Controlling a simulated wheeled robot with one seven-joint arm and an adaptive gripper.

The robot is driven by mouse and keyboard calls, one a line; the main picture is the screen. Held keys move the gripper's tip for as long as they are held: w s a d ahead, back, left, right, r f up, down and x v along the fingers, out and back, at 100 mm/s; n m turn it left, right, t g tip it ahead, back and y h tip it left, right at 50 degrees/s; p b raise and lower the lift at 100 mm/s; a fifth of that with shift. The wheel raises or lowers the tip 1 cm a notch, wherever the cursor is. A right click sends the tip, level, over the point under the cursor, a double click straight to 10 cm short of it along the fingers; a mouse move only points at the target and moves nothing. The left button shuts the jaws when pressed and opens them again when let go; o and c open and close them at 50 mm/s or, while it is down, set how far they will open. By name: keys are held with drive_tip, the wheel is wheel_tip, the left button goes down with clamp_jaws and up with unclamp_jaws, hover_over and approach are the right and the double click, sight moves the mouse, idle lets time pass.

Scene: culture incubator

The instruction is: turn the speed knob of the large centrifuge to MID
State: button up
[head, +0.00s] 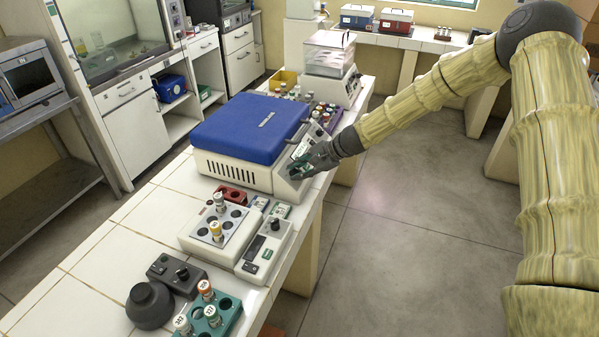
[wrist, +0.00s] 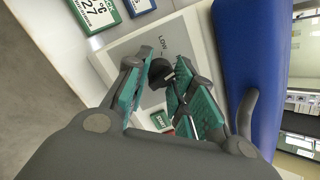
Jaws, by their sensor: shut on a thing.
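The large centrifuge (head: 215,172) has a blue lid, which is down, and a pale sloped front panel. It also shows in the wrist view with its blue lid (wrist: 251,60) at the right. Its black speed knob (wrist: 158,72) sits on the panel (wrist: 126,52), near the printed word LOW. The other speed marks are hidden, and I cannot tell the knob's setting. My gripper (head: 312,158) is at the front panel in the head view. In the wrist view my gripper (wrist: 161,76) has its teal-padded fingers closed on both sides of the knob.
A green START button (wrist: 160,120) shows beside the fingers. A tube block (head: 220,232), a grey device (head: 262,250) and a teal rack (head: 222,318) stand nearer on the bench. The floor to the right is clear.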

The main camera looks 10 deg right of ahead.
drive_tip(key=shift+m, duration=1.1)
drive_tip(key=o, duration=1)
drive_tip(key=shift+o, duration=0.2)
drive_tip(key=shift+s+d+r, duration=0.2)
drive_tip(key=shift+d+r, duration=0.2)
drive_tip(key=v, duration=1.1)
drive_tip(key=shift+f, duration=0.15)
drive_tip(key=shift+s+f, duration=0.1)
drive_tip(key=shift+s, duration=0.1)
